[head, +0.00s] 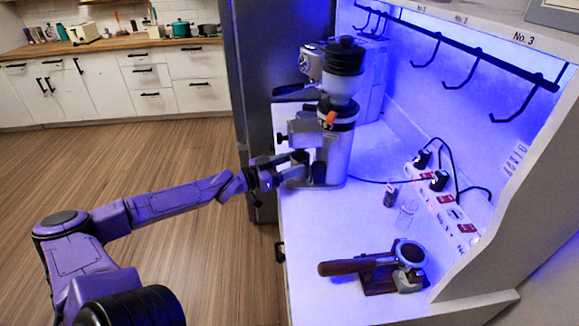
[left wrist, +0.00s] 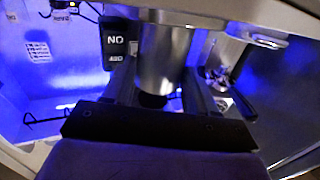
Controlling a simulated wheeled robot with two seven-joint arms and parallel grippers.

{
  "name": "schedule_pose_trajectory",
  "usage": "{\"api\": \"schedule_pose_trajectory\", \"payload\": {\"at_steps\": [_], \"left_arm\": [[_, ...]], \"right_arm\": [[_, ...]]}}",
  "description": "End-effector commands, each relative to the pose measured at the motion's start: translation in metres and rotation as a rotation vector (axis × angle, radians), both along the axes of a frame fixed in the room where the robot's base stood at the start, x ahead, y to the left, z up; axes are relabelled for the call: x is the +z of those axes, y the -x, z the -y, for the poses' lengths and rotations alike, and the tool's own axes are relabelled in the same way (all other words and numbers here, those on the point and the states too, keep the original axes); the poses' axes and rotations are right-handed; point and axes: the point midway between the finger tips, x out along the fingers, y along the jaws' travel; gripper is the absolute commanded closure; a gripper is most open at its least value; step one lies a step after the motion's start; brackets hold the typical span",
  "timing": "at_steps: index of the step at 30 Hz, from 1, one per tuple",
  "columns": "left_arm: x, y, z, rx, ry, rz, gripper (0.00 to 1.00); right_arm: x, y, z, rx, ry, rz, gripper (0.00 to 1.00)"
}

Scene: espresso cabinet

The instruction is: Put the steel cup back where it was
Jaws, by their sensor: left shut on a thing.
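My left gripper (head: 292,170) reaches in from the left at the front of the coffee grinder (head: 337,150), low beside its body. In the left wrist view, the steel cup (left wrist: 163,60) is a shiny cylinder between my two dark fingers, which are shut on it. In the head view the cup is small and mostly hidden by the gripper and hard to tell from the grinder's metal. Whether the cup touches the counter cannot be told. My right gripper is in neither view.
A portafilter with a wooden handle (head: 345,266) rests on a stand at the counter's near right. A small glass (head: 407,213), a dark little bottle (head: 390,194) and a power strip (head: 440,205) stand by the wall. Black hooks (head: 462,70) hang above. The white counter (head: 325,222) is clear in front.

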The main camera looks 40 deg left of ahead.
Motion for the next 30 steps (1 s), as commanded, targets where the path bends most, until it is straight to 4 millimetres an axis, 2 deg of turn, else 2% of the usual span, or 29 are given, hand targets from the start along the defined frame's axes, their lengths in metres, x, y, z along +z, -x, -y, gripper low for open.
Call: {"api": "schedule_pose_trajectory", "payload": {"at_steps": [9,10,12,20,23,26,30], "left_arm": [[-0.005,0.000,0.000,-0.001,0.002,0.000,0.76],[-0.004,0.000,0.000,-0.001,0.002,-0.001,0.40],[-0.003,0.000,0.000,-0.001,0.002,-0.001,0.18],[-0.003,0.000,0.000,-0.001,0.002,-0.001,0.18],[0.004,0.000,0.000,-0.001,0.001,0.000,0.18],[0.002,0.011,-0.004,0.000,0.004,-0.003,0.18],[0.001,0.038,-0.015,0.003,0.004,-0.006,0.18]], "right_arm": [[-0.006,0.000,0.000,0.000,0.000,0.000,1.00],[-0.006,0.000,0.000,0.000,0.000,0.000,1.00],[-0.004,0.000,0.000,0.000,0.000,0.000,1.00],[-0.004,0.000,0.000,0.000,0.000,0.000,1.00],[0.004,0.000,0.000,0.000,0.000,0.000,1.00],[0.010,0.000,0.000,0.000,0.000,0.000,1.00],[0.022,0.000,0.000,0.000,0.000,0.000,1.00]]}}
